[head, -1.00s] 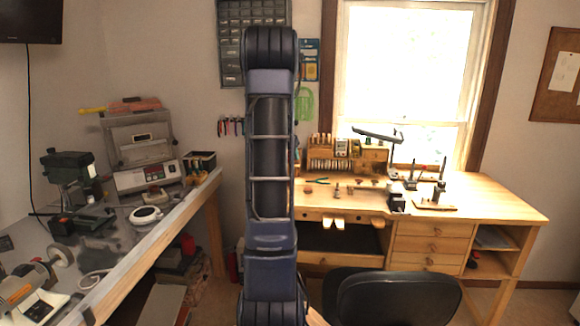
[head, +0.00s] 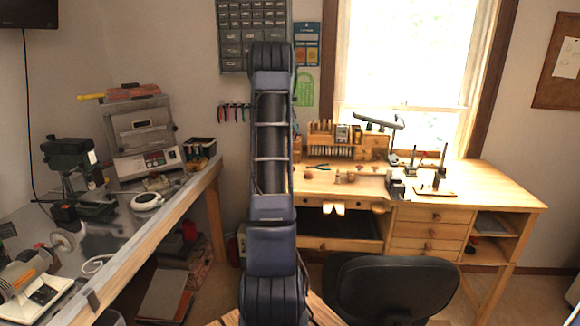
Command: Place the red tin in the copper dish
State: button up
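I cannot make out the red tin or the copper dish in the head view. My own dark blue arm stands upright in the middle of the picture and covers a strip of the scene behind it. My gripper is not in view, so its state and anything in it are hidden.
A wooden workbench (head: 490,192) with tools stands below the window, a black chair (head: 395,287) before it. A metal-topped bench (head: 120,235) at left holds a drill press (head: 70,158) and a white round device (head: 146,201). A wooden surface (head: 325,312) shows at the bottom edge.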

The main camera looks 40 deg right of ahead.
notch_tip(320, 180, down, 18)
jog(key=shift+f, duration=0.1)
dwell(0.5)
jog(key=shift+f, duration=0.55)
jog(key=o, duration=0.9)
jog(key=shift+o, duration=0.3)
